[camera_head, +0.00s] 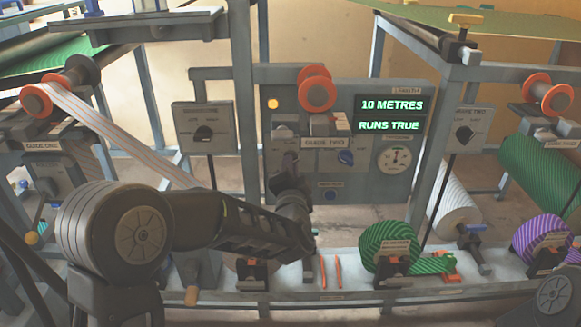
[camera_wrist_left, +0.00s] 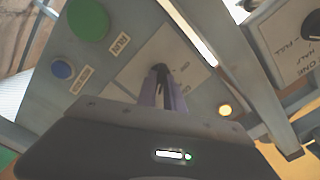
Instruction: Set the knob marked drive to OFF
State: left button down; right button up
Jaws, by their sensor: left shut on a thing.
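My left gripper (camera_head: 288,158) is at the left part of the grey control panel (camera_head: 378,187), in front of a pale plate. In the left wrist view its purple fingers (camera_wrist_left: 162,90) are shut on a small dark knob (camera_wrist_left: 160,70) on that plate (camera_wrist_left: 190,66). The gripper covers most of the plate, so I cannot read its marking or the knob's setting. My right gripper is not in view.
A green striped roll (camera_head: 388,240) sits below.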

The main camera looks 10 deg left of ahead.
pick_arm(q)
jog(key=shift+f+n+b, duration=0.15)
jog(key=shift+n+b, duration=5.45)
jog(key=shift+n, duration=6.2)
jog(key=c, duration=1.5)
grip_release()
jog(key=shift+o, duration=0.2)
